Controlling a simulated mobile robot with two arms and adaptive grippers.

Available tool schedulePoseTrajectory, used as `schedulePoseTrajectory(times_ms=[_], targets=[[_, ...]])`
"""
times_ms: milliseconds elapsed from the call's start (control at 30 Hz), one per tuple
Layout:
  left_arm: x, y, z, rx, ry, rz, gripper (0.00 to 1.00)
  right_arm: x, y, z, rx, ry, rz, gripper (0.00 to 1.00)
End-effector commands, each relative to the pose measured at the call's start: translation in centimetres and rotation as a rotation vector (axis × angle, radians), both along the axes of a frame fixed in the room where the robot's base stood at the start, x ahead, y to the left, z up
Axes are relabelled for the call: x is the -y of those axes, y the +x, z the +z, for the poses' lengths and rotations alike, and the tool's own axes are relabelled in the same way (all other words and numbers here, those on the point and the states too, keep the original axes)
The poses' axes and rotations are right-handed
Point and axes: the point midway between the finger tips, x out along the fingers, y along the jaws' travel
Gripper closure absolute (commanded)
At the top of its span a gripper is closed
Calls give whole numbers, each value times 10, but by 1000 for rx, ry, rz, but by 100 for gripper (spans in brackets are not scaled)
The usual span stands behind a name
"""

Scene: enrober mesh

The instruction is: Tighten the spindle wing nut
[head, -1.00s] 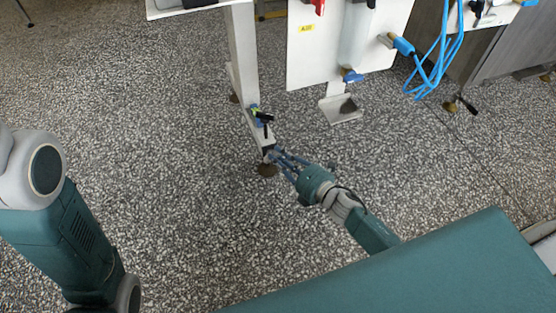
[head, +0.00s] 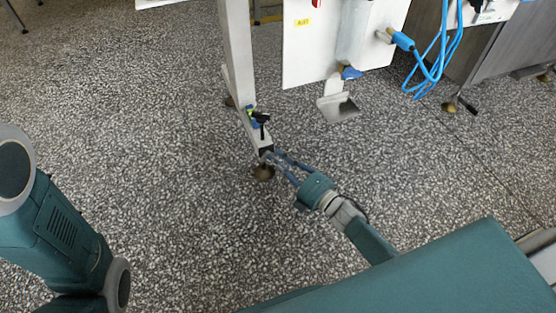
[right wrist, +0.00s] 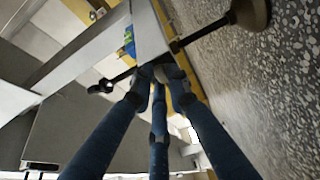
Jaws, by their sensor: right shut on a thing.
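My right gripper (head: 272,157) reaches the near end of the white foot beam (head: 236,92), just above a round bronze foot (head: 264,173). In the right wrist view its blue fingers (right wrist: 158,72) are closed together at the beam end, shut on a small part. That part is mostly hidden between the fingertips; from its place it appears to be the spindle wing nut. A dark spindle (right wrist: 190,38) runs from the foot (right wrist: 250,12) past the fingertips.
A white panel (head: 306,55) hangs behind, with a grey bracket (head: 338,108) below it. Blue cables (head: 437,62) hang at the upper right near a grey cabinet (head: 512,52). The speckled floor (head: 170,190) around the foot is clear.

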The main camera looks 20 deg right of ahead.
Motion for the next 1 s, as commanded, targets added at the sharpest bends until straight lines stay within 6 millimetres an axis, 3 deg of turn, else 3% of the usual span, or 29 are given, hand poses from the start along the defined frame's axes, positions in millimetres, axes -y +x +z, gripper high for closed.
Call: schedulePoseTrajectory(times_ms=[267, 300, 400, 767, 1000], targets=[[0, 0, 0, 1, 1, 0, 56, 0, -1, -2, -4, 1, -1, 100], [0, 0, 0, 1, 1, 0, 56, 0, -1, -2, -4, 1, -1, 82], [0, 0, 0, 1, 1, 0, 56, 0, -1, -2, -4, 1, -1, 65], [0, 2, 0, -5, 0, 2, 56, 2, -5, -2, -3, 0, 0, 65], [0, 1, 0, -3, 0, 0, 56, 19, -42, -3, -6, -2, -1, 65]])
